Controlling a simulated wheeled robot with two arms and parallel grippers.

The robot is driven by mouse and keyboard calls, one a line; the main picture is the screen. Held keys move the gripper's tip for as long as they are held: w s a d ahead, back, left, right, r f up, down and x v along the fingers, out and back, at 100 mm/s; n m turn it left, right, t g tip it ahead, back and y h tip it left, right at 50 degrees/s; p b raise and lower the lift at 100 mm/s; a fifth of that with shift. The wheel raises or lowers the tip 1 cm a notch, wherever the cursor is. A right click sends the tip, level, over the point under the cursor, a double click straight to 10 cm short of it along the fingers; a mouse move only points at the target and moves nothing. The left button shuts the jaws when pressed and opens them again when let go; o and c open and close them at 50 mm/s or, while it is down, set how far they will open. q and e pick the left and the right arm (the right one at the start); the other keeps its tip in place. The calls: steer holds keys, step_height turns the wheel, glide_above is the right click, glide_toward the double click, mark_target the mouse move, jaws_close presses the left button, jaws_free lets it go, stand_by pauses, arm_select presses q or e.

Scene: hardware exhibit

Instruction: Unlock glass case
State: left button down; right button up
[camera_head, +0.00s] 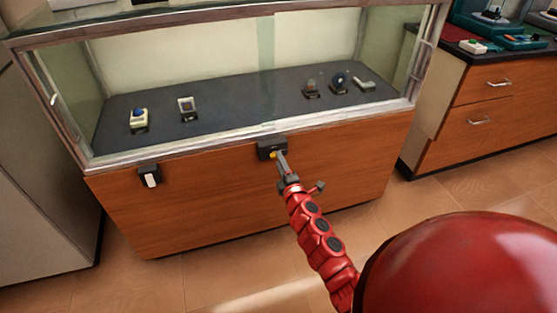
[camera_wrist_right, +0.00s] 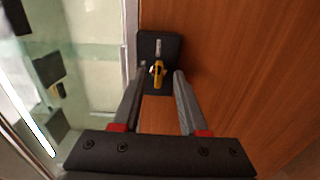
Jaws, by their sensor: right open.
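The glass case (camera_head: 200,136) stands ahead of me, with a wooden base under its glass display. A small black lock plate (camera_head: 268,148) sits on the front, just under the metal frame. A yellow key (camera_wrist_right: 157,75) sticks out of the lock plate in the right wrist view (camera_wrist_right: 171,49). My right gripper (camera_head: 280,157) is at the lock. Its two fingers are apart, one on each side of the key, and a gap shows on the finger at the right. I cannot tell whether the other finger touches the key. My left gripper is out of view.
A black fitting with a white tag (camera_head: 150,177) is on the case front at the left. A wooden drawer cabinet (camera_head: 490,105) is at the right. Floor is clear in front.

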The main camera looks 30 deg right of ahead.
steer(key=p+v, duration=0.1)
steer(key=v, duration=1.4)
steer(key=shift+s+a, duration=0.2)
steer(key=shift+s, duration=0.15)
steer(key=shift+a, duration=0.1)
